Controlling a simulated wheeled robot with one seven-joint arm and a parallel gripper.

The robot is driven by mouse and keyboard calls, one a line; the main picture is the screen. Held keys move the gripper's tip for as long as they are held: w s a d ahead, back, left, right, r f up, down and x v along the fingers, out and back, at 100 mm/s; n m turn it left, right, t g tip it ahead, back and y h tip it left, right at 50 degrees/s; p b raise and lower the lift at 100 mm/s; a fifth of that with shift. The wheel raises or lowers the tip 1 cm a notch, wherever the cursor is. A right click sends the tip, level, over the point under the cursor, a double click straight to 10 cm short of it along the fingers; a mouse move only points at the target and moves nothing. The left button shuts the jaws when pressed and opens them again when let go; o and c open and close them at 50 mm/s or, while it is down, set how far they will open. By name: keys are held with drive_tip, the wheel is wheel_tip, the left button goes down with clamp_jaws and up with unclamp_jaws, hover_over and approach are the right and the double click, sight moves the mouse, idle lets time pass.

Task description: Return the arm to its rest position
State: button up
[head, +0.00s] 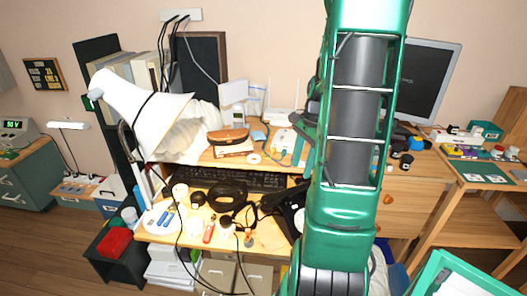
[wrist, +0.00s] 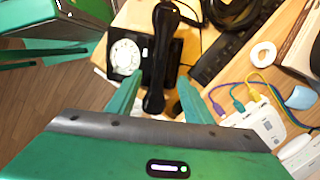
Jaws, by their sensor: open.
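My arm (head: 345,130) stands tall across the middle of the head view, and my gripper is not visible there. In the wrist view my gripper (wrist: 159,80) shows two green fingers spread apart. A black handset (wrist: 160,50) shows lengthwise between the fingers; neither finger appears closed on it. The handset lies across a black dial phone with a white dial (wrist: 125,56). In the head view the phone (head: 297,208) is partly hidden by my arm, at the desk's front edge.
The wooden desk (head: 265,238) holds a keyboard (head: 235,178), a black coiled item (head: 228,195) and a white lamp (head: 140,105). In the wrist view a white adapter (wrist: 258,122) with coloured cables lies right of my gripper. A monitor (head: 428,80) stands behind my arm.

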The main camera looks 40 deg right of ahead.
drive_tip(key=shift+a, duration=0.1)
drive_tip(key=s+a+r+n, duration=0.4)
drive_tip(key=s+a+n, duration=0.2)
drive_tip(key=a, duration=0.3)
drive_tip(key=s+a+r+n+h, duration=0.1)
drive_tip(key=s+a+r+n, duration=0.2)
drive_tip(key=s+a+n, duration=0.4)
drive_tip(key=a+n, duration=0.2)
drive_tip(key=shift+s+a+r+g+h, duration=0.15)
drive_tip(key=shift+a+r+g+h, duration=0.15)
drive_tip(key=shift+a+r, duration=0.1)
